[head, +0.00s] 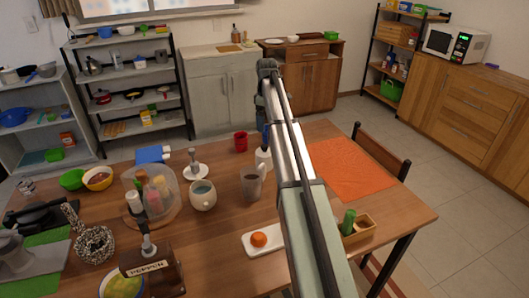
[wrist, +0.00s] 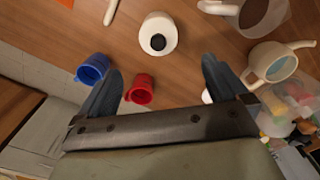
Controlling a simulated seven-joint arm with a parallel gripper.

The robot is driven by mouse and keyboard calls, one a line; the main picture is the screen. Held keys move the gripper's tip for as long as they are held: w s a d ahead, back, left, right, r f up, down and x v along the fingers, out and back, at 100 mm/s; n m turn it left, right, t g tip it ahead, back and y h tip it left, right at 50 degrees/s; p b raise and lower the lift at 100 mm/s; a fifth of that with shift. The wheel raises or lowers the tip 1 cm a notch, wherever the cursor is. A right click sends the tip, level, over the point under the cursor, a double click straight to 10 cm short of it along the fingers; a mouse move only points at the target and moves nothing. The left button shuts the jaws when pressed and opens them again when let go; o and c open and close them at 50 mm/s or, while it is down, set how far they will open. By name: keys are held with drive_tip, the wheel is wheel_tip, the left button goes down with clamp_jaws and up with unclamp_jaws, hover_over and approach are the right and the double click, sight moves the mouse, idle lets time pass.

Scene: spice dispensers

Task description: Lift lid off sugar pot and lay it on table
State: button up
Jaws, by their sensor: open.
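I cannot tell for sure which vessel is the sugar pot. A white round pot (wrist: 158,30) with a dark spot in its top stands beyond my fingertips in the wrist view. In the head view a white vessel (head: 263,158) shows beside my arm, partly hidden by it. I cannot tell whether the dark spot is a lid knob or an opening. My gripper (wrist: 162,72) is open, its two dark fingers spread wide with nothing held. A red cup (wrist: 140,90) shows between the fingers, lower in the picture; it also shows in the head view (head: 240,141).
A blue cup (wrist: 92,68) stands by the left finger. The orange mat (head: 350,168) at right looks clear.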

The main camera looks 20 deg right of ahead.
sight(264, 145)
drive_tip(key=f, duration=0.8)
drive_tip(key=shift+d+f, duration=0.25)
drive_tip(key=shift+w+a+f, duration=0.15)
drive_tip(key=shift+f, duration=0.7)
drive_tip(key=shift+w+a+f, duration=0.1)
drive_tip(key=shift+w+f, duration=0.1)
drive_tip(key=shift+f, duration=0.7)
drive_tip(key=shift+w+a+f, duration=0.15)
drive_tip(key=shift+f, duration=0.7)
drive_tip(key=shift+c, duration=0.2)
drive_tip(key=c, duration=0.8)
